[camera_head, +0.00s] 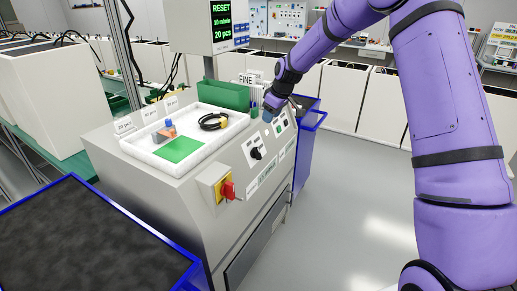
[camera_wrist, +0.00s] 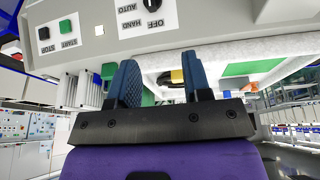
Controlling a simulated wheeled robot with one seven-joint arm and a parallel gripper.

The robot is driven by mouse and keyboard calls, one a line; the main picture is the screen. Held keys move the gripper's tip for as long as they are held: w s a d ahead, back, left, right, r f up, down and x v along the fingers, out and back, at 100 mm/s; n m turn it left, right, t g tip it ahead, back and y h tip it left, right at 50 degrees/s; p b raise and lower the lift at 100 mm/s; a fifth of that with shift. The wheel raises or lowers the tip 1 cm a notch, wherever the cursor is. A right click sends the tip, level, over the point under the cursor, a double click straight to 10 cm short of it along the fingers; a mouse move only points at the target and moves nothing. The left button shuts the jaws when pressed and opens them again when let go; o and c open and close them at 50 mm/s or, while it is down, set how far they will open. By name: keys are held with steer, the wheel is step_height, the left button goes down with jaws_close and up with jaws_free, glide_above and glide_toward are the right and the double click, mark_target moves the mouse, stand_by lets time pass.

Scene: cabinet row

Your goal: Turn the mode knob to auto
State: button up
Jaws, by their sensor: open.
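The mode knob (camera_head: 256,153) is a small black rotary knob on a white plate on the sloped front panel of the grey cabinet (camera_head: 160,195). In the wrist view the knob (camera_wrist: 153,5) is cut off by the top edge, with the labels OFF, HAND and AUTO beside it. I cannot tell for sure which label it points to. My gripper (camera_wrist: 160,78) is open and empty, its two blue fingers apart. In the head view my gripper (camera_head: 269,112) is above the panel's far end, beyond the knob and not touching it.
A red rotary switch on a yellow plate (camera_head: 226,190) sits nearer on the panel. A green start button (camera_wrist: 65,27) and black stop button (camera_wrist: 43,33) are beside the knob. A white tray (camera_head: 150,158) lies on top. A green bin (camera_head: 222,95) stands behind. The right-hand floor is clear.

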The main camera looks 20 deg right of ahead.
glide_toward(258, 148)
steer(key=shift+n+y, duration=0.3)
steer(key=shift+y, duration=0.1)
steer(key=x, duration=0.9)
steer(key=shift+d+f, duration=0.3)
jaws_close()
